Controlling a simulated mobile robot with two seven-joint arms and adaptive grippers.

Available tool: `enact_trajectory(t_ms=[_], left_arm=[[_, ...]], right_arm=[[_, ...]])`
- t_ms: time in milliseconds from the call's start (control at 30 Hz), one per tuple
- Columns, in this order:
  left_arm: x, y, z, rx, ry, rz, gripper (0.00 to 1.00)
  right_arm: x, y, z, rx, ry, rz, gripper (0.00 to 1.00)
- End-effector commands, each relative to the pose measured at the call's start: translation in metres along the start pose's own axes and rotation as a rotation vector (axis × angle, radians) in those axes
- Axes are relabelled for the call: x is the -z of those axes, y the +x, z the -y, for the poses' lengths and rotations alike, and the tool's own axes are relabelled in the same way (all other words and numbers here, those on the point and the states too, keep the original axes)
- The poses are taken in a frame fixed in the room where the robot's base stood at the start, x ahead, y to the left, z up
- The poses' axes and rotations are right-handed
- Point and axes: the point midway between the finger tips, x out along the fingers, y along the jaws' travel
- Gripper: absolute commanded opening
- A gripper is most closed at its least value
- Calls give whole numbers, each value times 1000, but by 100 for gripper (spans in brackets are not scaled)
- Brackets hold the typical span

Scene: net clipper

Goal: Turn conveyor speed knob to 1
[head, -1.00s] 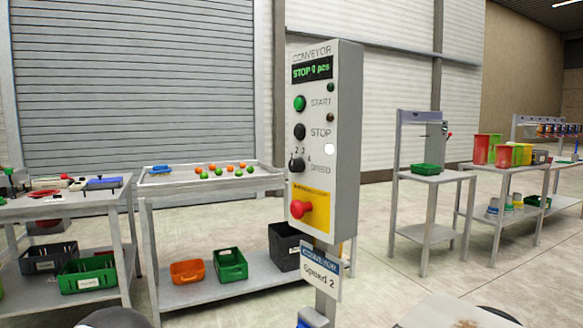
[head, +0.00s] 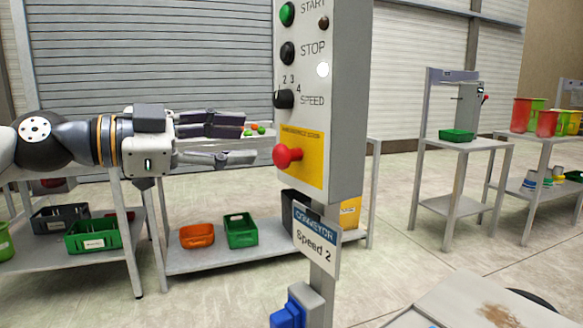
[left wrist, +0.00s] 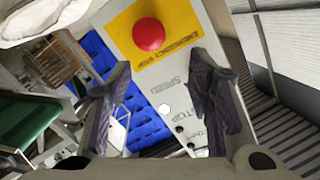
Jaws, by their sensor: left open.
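The black conveyor speed knob (head: 284,98) sits on the grey control box (head: 340,110), left of the word SPEED, with the numbers 2, 3 and 4 above it. Its exact pointer setting is too small to tell. My left gripper (head: 258,140) is open and empty, left of the box and lower than the knob, with its fingers pointing right. In the left wrist view, the gripper (left wrist: 160,75) faces the panel, and the SPEED label (left wrist: 170,86) shows between the fingers. The knob appears hidden behind the right finger there. My right gripper is not in view.
A red emergency button (head: 287,156) on a yellow plate sticks out below the knob, close to the gripper; it also shows in the left wrist view (left wrist: 149,34). Green START (head: 288,13) and black STOP (head: 288,53) buttons sit above. A "Speed 2" sign (head: 316,247) hangs below.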

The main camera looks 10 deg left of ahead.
Motion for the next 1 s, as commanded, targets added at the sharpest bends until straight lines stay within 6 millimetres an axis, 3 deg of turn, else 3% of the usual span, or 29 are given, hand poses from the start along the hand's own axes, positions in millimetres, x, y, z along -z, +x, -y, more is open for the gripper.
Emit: enact_trajectory(t_ms=[33, 100, 200, 633, 800, 1000], left_arm=[[9, -21, 20, 51, 67, -17, 47], [22, -41, 38, 95, 140, -29, 47], [29, -46, 46, 114, 178, -33, 47], [35, 52, 55, 112, 174, -35, 47], [35, 68, 58, 113, 173, -34, 47], [35, 70, 58, 113, 172, -34, 47]], right_arm=[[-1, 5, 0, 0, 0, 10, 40], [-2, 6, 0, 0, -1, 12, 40], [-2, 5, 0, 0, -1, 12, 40], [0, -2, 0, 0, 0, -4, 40], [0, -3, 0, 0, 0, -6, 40], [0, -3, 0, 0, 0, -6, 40]])
